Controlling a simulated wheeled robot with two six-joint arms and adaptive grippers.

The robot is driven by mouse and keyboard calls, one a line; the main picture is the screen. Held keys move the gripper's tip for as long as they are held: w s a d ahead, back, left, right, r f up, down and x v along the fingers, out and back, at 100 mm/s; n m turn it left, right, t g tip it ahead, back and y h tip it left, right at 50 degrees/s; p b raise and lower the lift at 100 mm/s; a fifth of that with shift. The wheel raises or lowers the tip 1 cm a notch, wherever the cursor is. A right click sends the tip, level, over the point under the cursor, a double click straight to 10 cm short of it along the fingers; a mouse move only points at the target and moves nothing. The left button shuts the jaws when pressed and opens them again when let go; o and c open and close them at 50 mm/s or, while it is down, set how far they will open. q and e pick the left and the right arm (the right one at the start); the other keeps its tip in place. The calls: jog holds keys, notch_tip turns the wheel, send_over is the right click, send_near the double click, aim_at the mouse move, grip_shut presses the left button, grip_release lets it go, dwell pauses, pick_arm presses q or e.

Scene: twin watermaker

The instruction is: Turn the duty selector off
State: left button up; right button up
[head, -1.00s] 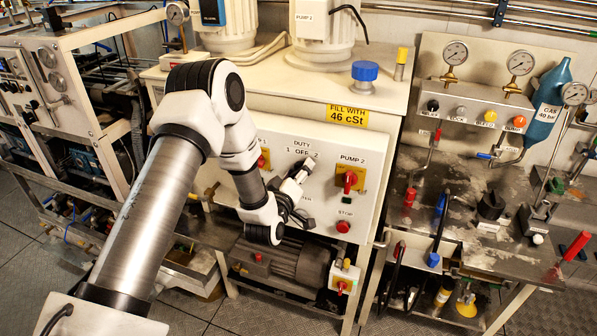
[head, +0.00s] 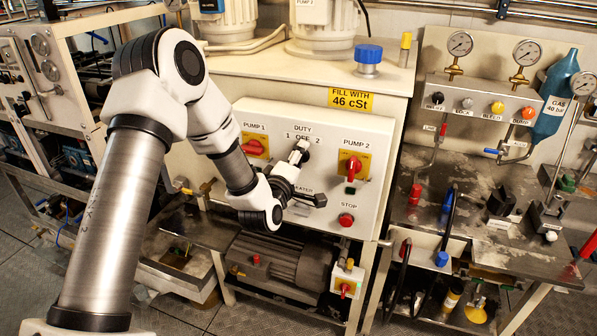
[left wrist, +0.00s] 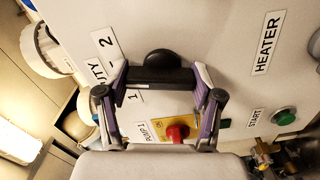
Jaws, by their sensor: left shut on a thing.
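The duty selector is a black knob (left wrist: 165,60) on the pale panel under the DUTY label, between the marks 1 and 2. In the left wrist view its black bar lies between the two fingers of my left gripper (left wrist: 162,84), which touch its ends. In the head view my left gripper (head: 303,172) reaches the panel from the lower left and covers much of the knob. Which mark the knob points at cannot be told. My right gripper is not in view.
The PUMP 1 switch (head: 255,147) is left of the selector and the PUMP 2 switch (head: 354,167) right. A red STOP button (head: 346,220) is below PUMP 2. In the wrist view a green START button (left wrist: 284,117) is close to the HEATER label.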

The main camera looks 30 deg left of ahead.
pick_arm(q)
jog(key=shift+f+n+b, duration=0.25)
jog(key=shift+n+b, duration=0.75)
jog(key=shift+b, duration=0.05)
jog(key=shift+r+n+b, duration=0.15)
jog(key=shift+n+b, duration=0.25)
jog(key=shift+b, duration=0.05)
jog(key=o, duration=1.2)
jog(key=shift+c, duration=0.2)
jog(key=v, duration=0.7)
jog(key=shift+s, duration=0.2)
